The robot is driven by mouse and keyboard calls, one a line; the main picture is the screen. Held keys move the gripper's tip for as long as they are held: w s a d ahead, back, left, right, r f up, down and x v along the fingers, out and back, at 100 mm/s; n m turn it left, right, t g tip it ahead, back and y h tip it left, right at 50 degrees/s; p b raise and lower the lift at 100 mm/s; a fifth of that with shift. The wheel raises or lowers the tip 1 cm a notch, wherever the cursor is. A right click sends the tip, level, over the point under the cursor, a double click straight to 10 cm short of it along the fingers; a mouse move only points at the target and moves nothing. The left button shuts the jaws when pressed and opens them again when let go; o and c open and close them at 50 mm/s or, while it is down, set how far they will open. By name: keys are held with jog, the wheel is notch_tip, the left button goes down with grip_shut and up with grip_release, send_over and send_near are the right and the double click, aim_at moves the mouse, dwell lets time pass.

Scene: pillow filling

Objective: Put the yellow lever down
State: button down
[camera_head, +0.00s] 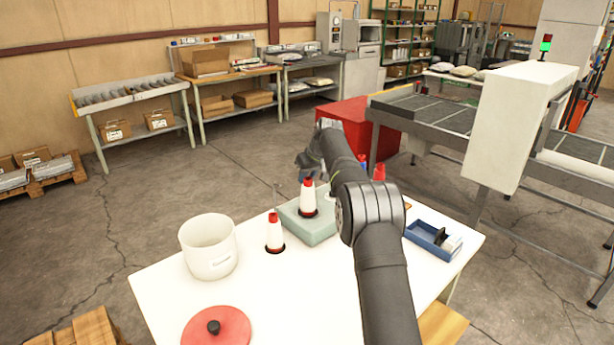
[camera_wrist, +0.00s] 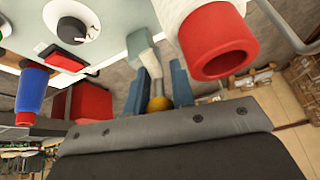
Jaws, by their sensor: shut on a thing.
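The yellow lever shows in the wrist view as a yellow ball knob (camera_wrist: 159,104) at the end of a pale stem that runs up to a pale green-grey machine (camera_wrist: 118,22). My gripper (camera_wrist: 158,86) is shut on the lever, with a blue-grey finger on either side of the knob and stem. In the head view my gripper (camera_head: 309,164) is above the back of the machine (camera_head: 302,228), which stands on the white table. The lever cannot be made out there.
Another red-topped cone (camera_head: 275,233), a white pot (camera_head: 208,248) and a red lid (camera_head: 214,329) are on the table's left part. A blue tray (camera_head: 433,241) lies at right. In the wrist view a large red-ended cone (camera_wrist: 218,42) is close beside my fingers.

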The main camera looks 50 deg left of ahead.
jog(key=shift+d+y, duration=0.15)
jog(key=shift+y, duration=0.15)
jog(key=c, duration=1.3)
grip_release()
jog(key=v, duration=1.7)
jog(key=shift+d+r, duration=0.15)
